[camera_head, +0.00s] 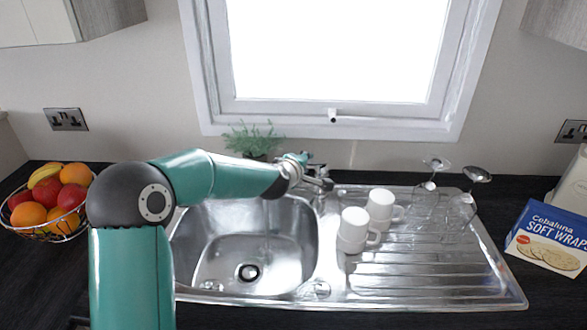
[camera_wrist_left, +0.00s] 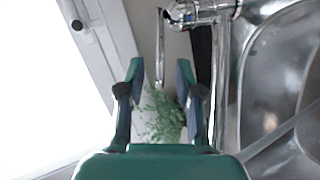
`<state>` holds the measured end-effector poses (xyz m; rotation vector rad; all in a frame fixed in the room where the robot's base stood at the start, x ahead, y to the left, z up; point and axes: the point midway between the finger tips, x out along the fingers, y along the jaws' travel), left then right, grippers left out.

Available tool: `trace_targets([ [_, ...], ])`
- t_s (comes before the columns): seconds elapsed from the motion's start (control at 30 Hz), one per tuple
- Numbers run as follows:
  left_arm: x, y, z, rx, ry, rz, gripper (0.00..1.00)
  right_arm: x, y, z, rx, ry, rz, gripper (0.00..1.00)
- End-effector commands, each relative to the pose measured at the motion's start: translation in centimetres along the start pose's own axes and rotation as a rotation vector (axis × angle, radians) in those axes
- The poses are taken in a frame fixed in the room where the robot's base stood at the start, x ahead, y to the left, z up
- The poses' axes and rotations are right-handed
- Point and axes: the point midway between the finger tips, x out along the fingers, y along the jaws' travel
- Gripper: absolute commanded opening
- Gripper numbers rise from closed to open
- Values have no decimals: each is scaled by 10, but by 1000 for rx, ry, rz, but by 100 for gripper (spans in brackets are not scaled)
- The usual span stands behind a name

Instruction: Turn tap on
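The chrome tap (camera_head: 318,180) stands at the back of the sink, right of the basin. My left gripper (camera_head: 299,160) is beside it, partly merged with it in the head view. In the left wrist view the tap body (camera_wrist_left: 198,12) is at the top, with a thin lever (camera_wrist_left: 160,50) and a long spout (camera_wrist_left: 220,85). My left gripper (camera_wrist_left: 159,75) is open, its fingers apart on either side of the lever's line; contact cannot be told. A thin pale line in the sink basin (camera_head: 225,255) may be water; I cannot be sure. My right gripper is not in view.
A green plant (camera_head: 253,138) stands behind the sink, below the window (camera_head: 335,120). Two white mugs (camera_head: 353,230) (camera_head: 381,204) and upturned glasses (camera_head: 461,212) stand on the drainer (camera_head: 430,270). A fruit basket (camera_head: 65,232) is left, a wraps box (camera_head: 548,238) right.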

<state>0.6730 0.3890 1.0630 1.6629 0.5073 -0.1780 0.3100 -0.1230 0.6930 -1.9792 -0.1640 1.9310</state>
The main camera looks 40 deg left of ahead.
Motion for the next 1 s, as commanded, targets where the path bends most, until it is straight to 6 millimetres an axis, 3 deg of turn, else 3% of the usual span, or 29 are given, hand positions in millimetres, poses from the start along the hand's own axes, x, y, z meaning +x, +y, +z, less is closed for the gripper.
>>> trace_targets([
  [0.3,-65,0,0,1,0,2,35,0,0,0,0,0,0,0],
  [0.5,-92,-1,0,0,0,1,35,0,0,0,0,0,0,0],
  [1.0,-100,-2,0,1,-1,-1,35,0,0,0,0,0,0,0],
])
